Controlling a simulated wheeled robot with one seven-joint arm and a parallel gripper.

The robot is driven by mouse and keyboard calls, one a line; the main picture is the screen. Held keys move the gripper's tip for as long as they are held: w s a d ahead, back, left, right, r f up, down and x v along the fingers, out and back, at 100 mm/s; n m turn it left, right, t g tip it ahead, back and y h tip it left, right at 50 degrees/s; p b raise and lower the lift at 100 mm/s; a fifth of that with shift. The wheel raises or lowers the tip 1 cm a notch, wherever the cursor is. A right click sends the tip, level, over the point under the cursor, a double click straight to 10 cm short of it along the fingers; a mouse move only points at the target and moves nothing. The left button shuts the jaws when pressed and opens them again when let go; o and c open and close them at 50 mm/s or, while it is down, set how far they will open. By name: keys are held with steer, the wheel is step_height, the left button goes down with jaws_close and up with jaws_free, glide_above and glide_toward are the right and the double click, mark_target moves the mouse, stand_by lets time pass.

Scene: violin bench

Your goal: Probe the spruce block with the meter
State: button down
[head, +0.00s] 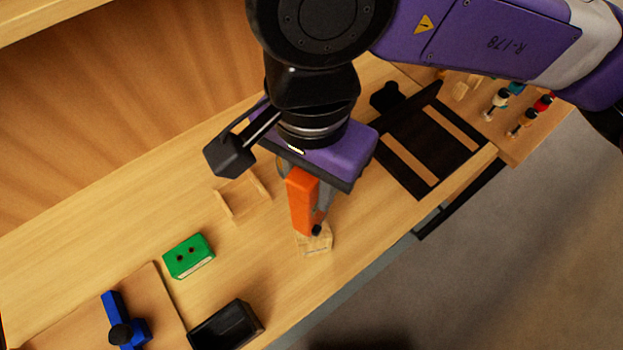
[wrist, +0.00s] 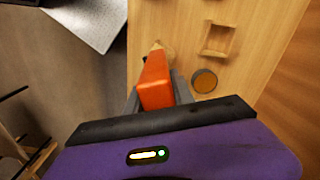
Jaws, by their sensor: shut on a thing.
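An orange meter (head: 303,203) is held upright in my gripper (head: 312,195), which is shut on it. Its lower end, with a dark round spot, is right at a small pale wood block (head: 316,243), which looks like the spruce block. I cannot tell whether the meter's tip touches the block. In the wrist view the meter (wrist: 156,82) stands between the fingers of my gripper (wrist: 158,100), and a bit of the block (wrist: 158,46) shows beyond its far end.
A shallow wooden tray (head: 265,204) and a green box with two holes (head: 188,256) lie to the left. A black open bin (head: 226,327) and a blue tool (head: 122,322) are at front left. A black rack (head: 427,145) lies right. A round brown disc (wrist: 204,80) shows in the wrist view.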

steer(key=shift+s+f+b, duration=0.1)
steer(key=shift+f+b, duration=0.35)
steer(key=shift+b, duration=0.55)
stand_by(2.6)
steer(key=shift+r+p, duration=0.9)
steer(key=shift+r, duration=2.25)
